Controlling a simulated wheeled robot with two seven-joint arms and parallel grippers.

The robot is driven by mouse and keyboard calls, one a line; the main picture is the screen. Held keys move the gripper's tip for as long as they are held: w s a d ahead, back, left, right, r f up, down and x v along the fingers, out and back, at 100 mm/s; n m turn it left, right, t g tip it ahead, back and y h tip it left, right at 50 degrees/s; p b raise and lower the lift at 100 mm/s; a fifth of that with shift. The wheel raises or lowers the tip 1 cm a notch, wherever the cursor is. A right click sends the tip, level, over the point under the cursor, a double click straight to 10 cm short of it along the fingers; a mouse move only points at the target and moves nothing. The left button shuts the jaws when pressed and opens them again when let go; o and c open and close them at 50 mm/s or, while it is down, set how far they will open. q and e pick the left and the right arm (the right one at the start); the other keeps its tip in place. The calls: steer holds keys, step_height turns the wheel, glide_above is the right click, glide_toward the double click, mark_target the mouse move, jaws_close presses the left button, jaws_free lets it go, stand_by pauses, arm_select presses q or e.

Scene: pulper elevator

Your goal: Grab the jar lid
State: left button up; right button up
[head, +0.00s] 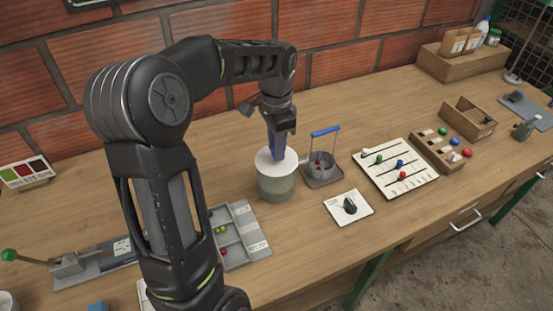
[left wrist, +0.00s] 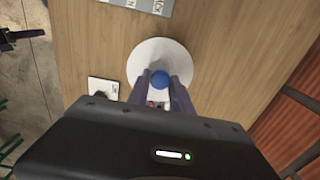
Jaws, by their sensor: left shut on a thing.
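The jar lid is a round white disc (head: 266,163) with a blue knob, and it shows in the left wrist view (left wrist: 150,52) with the blue knob (left wrist: 160,79) in its middle. It sits at the top of a grey-green jar (head: 277,186) on the bench; I cannot tell if there is a small gap. My left gripper (head: 278,152) points down from above, and its fingers (left wrist: 160,90) are shut on the knob. The fingers partly hide the knob and lid. My right gripper is not in view.
A dial plate (head: 348,208) and a slider board (head: 397,168) lie farther right. A grey compartment tray (head: 240,236) lies at the front left of the jar. A brick wall (head: 130,40) rises behind.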

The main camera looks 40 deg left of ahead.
arm_select(q)
jaws_close()
step_height(320, 180, up, 10)
steer(key=p, duration=0.8)
stand_by(0.5)
